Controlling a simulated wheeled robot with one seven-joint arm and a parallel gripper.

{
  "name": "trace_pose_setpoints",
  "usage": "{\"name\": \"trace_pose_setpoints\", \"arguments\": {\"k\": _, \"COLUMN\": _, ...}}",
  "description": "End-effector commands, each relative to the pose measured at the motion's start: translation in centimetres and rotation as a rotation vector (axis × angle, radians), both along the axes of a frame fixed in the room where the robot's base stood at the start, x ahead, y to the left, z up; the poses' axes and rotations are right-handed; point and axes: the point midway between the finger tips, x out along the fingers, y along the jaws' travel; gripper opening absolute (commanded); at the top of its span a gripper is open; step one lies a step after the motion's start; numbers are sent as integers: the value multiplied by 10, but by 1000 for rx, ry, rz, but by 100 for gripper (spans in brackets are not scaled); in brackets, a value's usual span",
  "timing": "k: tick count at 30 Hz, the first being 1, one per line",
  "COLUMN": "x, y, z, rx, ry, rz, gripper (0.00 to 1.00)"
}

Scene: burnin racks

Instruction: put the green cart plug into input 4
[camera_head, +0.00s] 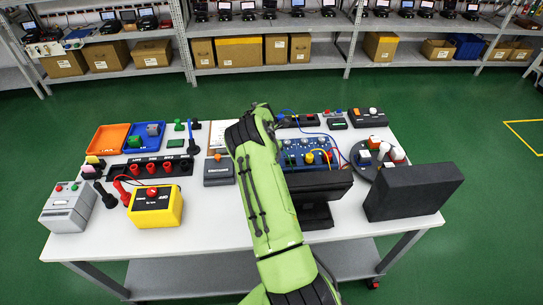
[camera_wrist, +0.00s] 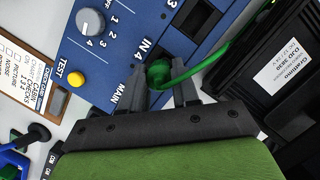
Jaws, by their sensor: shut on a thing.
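The green cart plug (camera_wrist: 157,72) is between the two fingers of my gripper (camera_wrist: 161,78) in the wrist view, with a green cable running off to the upper right. My gripper is shut on it. The plug is right beside the "IN 4" label on the blue panel (camera_wrist: 100,60), over the spot of input 4. The fingers and plug hide the opening, so I cannot tell how deep it sits. In the head view the blue panel (camera_head: 296,156) is partly behind my arm, and the gripper is hidden.
The panel has a grey knob (camera_wrist: 90,21) and a yellow button (camera_wrist: 76,78). A dark labelled unit (camera_wrist: 277,80) is close on the right. On the table are a yellow box (camera_head: 155,208), an orange tray (camera_head: 99,148), and a black block (camera_head: 412,192).

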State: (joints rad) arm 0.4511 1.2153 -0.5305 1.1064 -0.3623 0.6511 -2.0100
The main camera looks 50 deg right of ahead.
Motion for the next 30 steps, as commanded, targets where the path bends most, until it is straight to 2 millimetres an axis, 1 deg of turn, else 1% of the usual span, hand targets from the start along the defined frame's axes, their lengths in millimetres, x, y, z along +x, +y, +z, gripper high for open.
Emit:
{"name": "trace_pose_setpoints", "arguments": {"k": 17, "x": 0, "y": 0, "z": -12, "rx": 0, "ry": 0, "rz": 0, "gripper": 1}}
{"name": "trace_pose_setpoints", "arguments": {"k": 18, "x": 0, "y": 0, "z": -11, "rx": 0, "ry": 0, "rz": 0, "gripper": 36}}
{"name": "trace_pose_setpoints", "arguments": {"k": 22, "x": 0, "y": 0, "z": -11, "rx": 0, "ry": 0, "rz": 0, "gripper": 56}}
{"name": "trace_pose_setpoints", "arguments": {"k": 23, "x": 0, "y": 0, "z": -11, "rx": 0, "ry": 0, "rz": 0, "gripper": 60}}
{"name": "trace_pose_setpoints", "arguments": {"k": 30, "x": 0, "y": 0, "z": -11, "rx": 0, "ry": 0, "rz": 0, "gripper": 60}}
